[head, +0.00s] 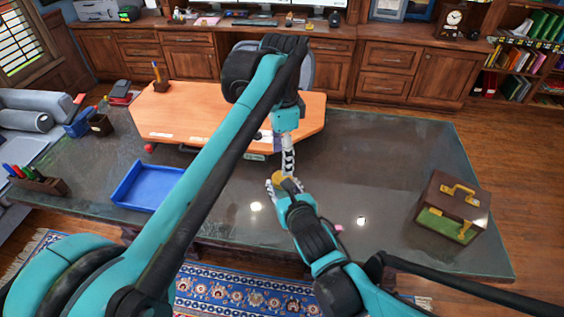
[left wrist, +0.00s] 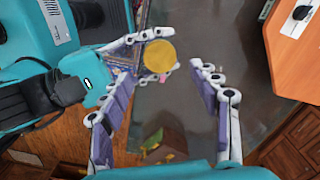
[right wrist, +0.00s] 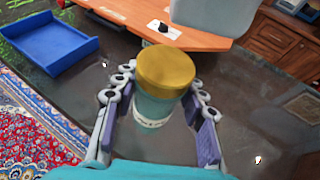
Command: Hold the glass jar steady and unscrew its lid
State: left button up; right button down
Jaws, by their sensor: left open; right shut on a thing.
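The glass jar (right wrist: 151,110) has a gold lid (right wrist: 166,68) and a pale label, and stands upright between the fingers of my right gripper (right wrist: 160,110). My right gripper is shut on the jar's body; it also shows in the head view (head: 285,188). The lid is on the jar and shows as a gold disc in the left wrist view (left wrist: 160,56). My left gripper (left wrist: 168,75) is open, with the lid between its spread fingers in that view, nearer the left finger. In the head view my left gripper (head: 288,160) is just above the lid; contact cannot be told.
The dark glass-topped desk (head: 390,160) lies below. A blue tray (head: 150,186) is at the left and a brown case (head: 450,208) at the right. An orange wooden board (head: 200,110) is behind the grippers. The desk between jar and case is mostly clear.

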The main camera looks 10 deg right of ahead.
aim_at(282, 178)
pick_arm(q)
jog(key=shift+r+m, duration=0.15)
jog(key=shift+m, duration=0.15)
jog(key=shift+f, duration=0.35)
notch_tip(282, 178, down, 7)
jog(key=shift+c, duration=0.4)
jog(key=c, duration=1.1)
jog(key=shift+n, duration=1.6)
